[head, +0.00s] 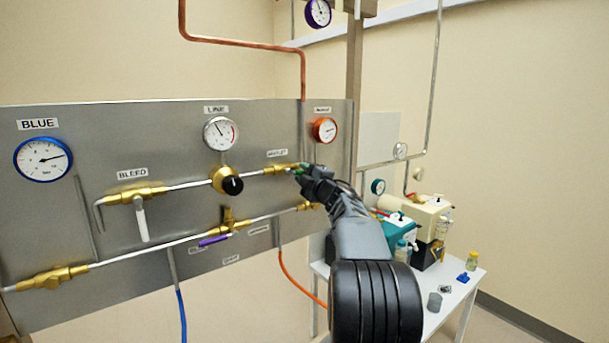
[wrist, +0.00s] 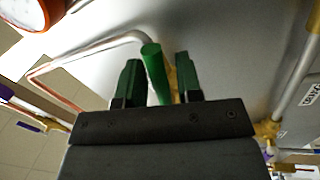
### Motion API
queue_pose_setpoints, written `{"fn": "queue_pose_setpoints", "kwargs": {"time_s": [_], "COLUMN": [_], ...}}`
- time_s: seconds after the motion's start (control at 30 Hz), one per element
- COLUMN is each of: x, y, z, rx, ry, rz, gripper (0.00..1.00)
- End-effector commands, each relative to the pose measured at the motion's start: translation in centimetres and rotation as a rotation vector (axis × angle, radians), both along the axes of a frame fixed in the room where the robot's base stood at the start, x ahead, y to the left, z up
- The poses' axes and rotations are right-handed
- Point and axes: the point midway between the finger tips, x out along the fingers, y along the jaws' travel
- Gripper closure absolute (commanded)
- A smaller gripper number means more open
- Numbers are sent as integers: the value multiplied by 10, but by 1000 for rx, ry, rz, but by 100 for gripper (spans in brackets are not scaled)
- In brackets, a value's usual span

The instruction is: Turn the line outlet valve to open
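The line outlet valve is a brass fitting (head: 281,169) on the grey panel, under a small label that seems to read OUTLET (head: 277,153). Its green handle (wrist: 154,68) shows in the wrist view as a round-ended bar, leaning slightly. My gripper (head: 302,173) is at this valve and hides most of the handle in the head view. In the wrist view my gripper (wrist: 159,82) is open, with one dark green finger on each side of the handle. A narrow gap shows on both sides, and I cannot tell whether either finger touches.
The LINE gauge (head: 220,133) and a black-knobbed regulator (head: 229,181) are left of the valve. A white bleed handle (head: 141,219) and a purple handle (head: 213,240) stick out nearby. An orange gauge (head: 325,130) is above right. A cluttered white table (head: 431,322) stands at right.

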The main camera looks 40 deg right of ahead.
Motion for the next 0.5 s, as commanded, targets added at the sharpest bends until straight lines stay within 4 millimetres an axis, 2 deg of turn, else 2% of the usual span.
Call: {"fn": "queue_pose_setpoints", "kwargs": {"time_s": [0.33, 0.5], "x": [-2, -20], "y": [0, 0], "z": [0, -4], "rx": [0, -1], "ry": [0, 0], "rz": [-1, -2], "gripper": [60, 60]}}
